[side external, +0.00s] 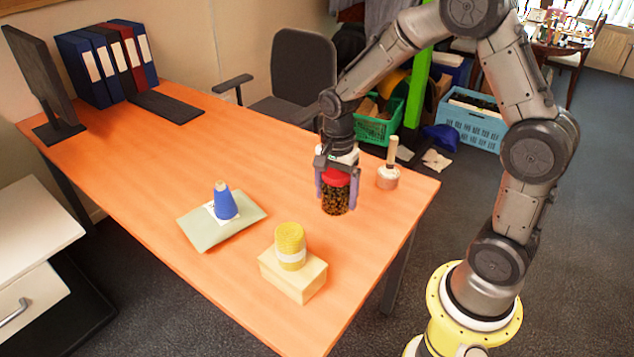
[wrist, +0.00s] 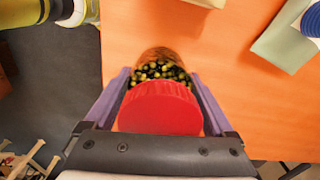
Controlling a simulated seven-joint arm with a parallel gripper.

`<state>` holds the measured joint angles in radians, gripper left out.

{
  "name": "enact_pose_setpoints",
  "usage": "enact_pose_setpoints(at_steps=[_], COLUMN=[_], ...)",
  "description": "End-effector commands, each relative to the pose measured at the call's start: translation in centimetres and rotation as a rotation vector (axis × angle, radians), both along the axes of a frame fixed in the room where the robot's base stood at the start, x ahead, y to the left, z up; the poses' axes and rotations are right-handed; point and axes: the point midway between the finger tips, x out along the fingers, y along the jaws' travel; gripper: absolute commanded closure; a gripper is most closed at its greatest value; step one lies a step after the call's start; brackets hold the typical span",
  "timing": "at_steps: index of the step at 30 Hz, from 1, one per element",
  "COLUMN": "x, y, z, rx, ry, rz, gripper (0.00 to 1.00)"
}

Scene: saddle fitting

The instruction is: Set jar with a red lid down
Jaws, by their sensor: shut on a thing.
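The jar with a red lid (side external: 337,196) is at the right part of the orange table, upright or nearly so. It holds dark and yellowish pieces. My gripper (side external: 333,186) points down and is shut on the jar, one purple finger on each side. In the wrist view the red lid (wrist: 160,108) fills the space between the fingers of my gripper (wrist: 162,95), and the jar's glass body (wrist: 160,67) shows beyond it. The jar's base is at or just above the table top; I cannot tell whether it touches.
A wooden-handled pink object (side external: 388,176) stands close right of the jar. A yellow cylinder (side external: 290,245) stands on a pale block (side external: 293,275). A blue cone (side external: 224,202) stands on a grey-green pad (side external: 245,214). The orange table (side external: 150,200) is clear around the jar's left.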

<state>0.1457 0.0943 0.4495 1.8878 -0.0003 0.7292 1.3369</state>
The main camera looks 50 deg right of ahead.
Motion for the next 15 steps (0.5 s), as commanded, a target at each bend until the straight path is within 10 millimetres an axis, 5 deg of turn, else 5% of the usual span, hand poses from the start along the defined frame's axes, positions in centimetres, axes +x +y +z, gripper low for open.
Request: enact_pose_setpoints(at_steps=[5, 15], x=[3.5, 12.2], y=[-1.2, -10.4], z=[2.1, 3.0], rx=[-0.004, -0.010], ry=[-0.027, -0.041], rz=[-0.009, -0.145], gripper=[1.00, 1.00])
